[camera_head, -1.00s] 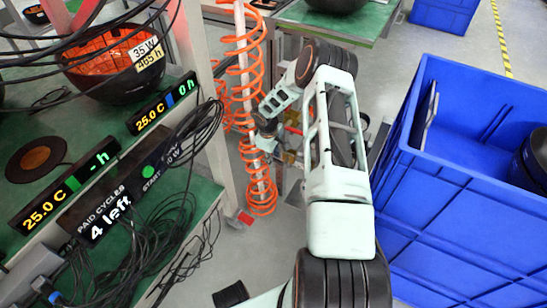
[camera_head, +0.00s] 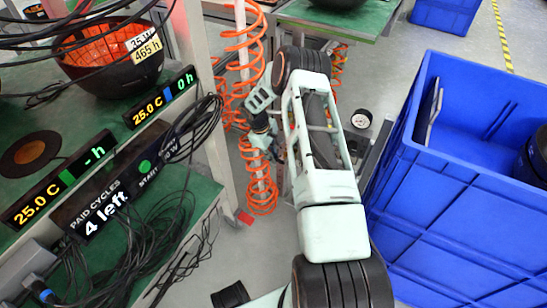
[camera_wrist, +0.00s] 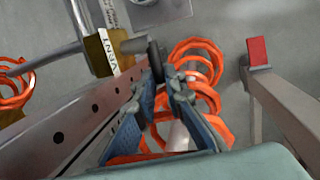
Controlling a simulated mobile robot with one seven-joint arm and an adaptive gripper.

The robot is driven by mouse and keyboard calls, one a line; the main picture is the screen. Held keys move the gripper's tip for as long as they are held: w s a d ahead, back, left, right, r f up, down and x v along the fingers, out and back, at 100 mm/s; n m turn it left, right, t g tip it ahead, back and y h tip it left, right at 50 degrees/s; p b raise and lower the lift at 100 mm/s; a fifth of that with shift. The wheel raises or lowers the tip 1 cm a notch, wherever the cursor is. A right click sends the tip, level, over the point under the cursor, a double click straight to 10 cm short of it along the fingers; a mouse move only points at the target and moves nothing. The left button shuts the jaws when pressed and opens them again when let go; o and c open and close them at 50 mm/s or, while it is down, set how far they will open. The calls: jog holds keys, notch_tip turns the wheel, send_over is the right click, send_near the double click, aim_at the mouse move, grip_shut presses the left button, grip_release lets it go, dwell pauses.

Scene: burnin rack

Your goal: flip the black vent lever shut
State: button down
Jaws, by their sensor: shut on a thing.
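The black vent lever (camera_wrist: 155,62) shows in the wrist view beside a brass valve block (camera_wrist: 100,52) with a white VENT label (camera_wrist: 112,60). The valve is by a metal rail with holes. My gripper (camera_wrist: 166,82) is at the lever, its blue-grey fingertips closed around the lever's near end. The fingers hide part of that end. In the head view my gripper (camera_head: 276,150) is small beside the orange coiled hose, and the lever cannot be made out there.
Orange coiled hoses (camera_head: 262,165) hang around a pale post close to my gripper. A big blue crate (camera_head: 470,190) stands at the right. A green bench (camera_head: 190,205) with displays and black cables fills the left. A red-topped grey leg (camera_wrist: 258,55) is at the right in the wrist view.

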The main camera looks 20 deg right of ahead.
jog(key=c, duration=2)
grip_release()
jog(key=v, duration=1.2)
jog(key=shift+r, duration=0.15)
